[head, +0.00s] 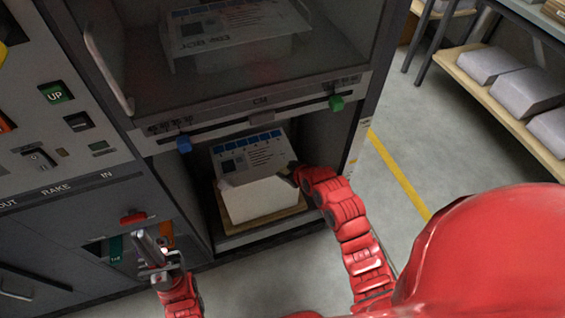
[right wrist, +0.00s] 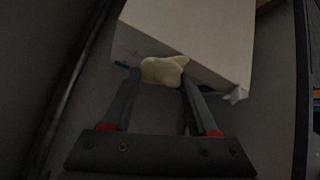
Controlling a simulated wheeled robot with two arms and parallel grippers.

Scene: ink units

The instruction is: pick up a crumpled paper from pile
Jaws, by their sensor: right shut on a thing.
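A white paper pile (head: 258,202) sits on a brown board in the lower open bay of the machine, with a printed sheet (head: 250,153) behind it. The pile also fills the upper part of the right wrist view (right wrist: 205,35). My right gripper (head: 292,173) reaches in at the pile's right side. In the right wrist view, its two fingers are closed on a small pale yellow crumpled paper (right wrist: 163,71), which lies against the pile's near edge. My left gripper (head: 160,258) is low at the machine front, near a grey bar; its fingers are not clear.
Above the bay is a glazed compartment (head: 240,70) with another printed stack. A rail with a blue slider (head: 184,144) and a green slider (head: 336,103) crosses over the bay. Bay walls stand close around my right gripper. A shelf with wrapped packs (head: 490,65) is at right.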

